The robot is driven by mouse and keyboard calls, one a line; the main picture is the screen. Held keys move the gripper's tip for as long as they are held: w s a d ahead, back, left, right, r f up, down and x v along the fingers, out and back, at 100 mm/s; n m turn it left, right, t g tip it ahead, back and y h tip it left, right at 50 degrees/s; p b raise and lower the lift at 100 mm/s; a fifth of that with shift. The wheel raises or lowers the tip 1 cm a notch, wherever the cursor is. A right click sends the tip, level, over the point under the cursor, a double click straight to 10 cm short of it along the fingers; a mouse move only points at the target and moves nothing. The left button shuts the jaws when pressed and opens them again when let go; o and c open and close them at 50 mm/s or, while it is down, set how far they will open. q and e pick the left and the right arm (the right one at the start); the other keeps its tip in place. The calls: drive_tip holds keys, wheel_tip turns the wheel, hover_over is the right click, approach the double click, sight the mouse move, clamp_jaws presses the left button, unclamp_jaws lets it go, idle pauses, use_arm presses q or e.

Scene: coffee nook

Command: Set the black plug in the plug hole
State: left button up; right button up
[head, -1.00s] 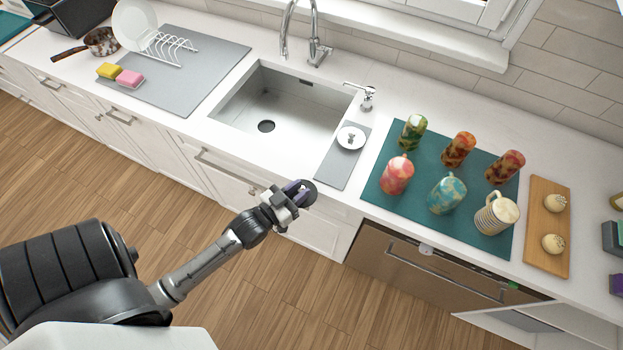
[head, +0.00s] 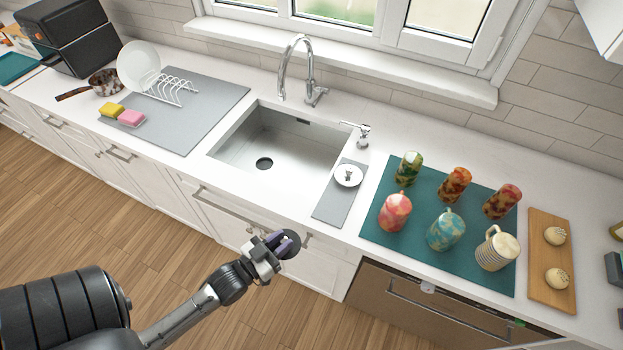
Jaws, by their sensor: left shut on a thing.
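The plug hole (head: 264,163) is a dark round opening in the floor of the steel sink (head: 300,150). My left gripper (head: 279,242) is shut on the black plug (head: 291,243), a dark round disc. It holds the plug in front of the counter's front edge, below and slightly right of the plug hole in the picture, outside the sink. The fingers hide part of the plug. A white round plug (head: 348,176) with a metal knob sits on a grey mat (head: 334,208) right of the sink. My right gripper is not in view.
A tall faucet (head: 309,70) stands behind the sink, and a soap dispenser (head: 363,137) at its back right. A teal mat (head: 377,232) with several mugs lies on the right. A dish rack (head: 172,90) and sponges (head: 131,118) are on the left. The sink is empty.

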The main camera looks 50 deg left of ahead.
sight(291, 257)
use_arm(q)
drive_tip(key=shift+f, duration=0.2)
drive_tip(key=f, duration=0.3)
drive_tip(key=shift+s+a+f, duration=0.15)
drive_tip(key=shift+s+f, duration=0.05)
drive_tip(key=shift+f, duration=0.05)
drive_tip(key=shift+n+y, duration=0.3)
drive_tip(key=d, duration=0.4)
drive_tip(key=shift+w+d+r, duration=0.1)
drive_tip(key=shift+w+r, duration=0.05)
drive_tip(key=shift+r, duration=0.1)
drive_tip(key=w+d+r, duration=0.3)
drive_tip(key=w+r, duration=0.2)
drive_tip(key=r, duration=0.4)
drive_tip(key=w+d+r+h, duration=0.1)
drive_tip(key=w+d+r, duration=0.1)
drive_tip(key=w+r, duration=0.45)
drive_tip(key=w+d+r, duration=0.3)
drive_tip(key=w+r, duration=0.1)
drive_tip(key=r, duration=0.6)
wheel_tip(291, 257, up, 26)
drive_tip(key=p, duration=2.5)
drive_tip(key=shift+f+m, duration=0.2)
drive_tip(key=shift+m, duration=0.2)
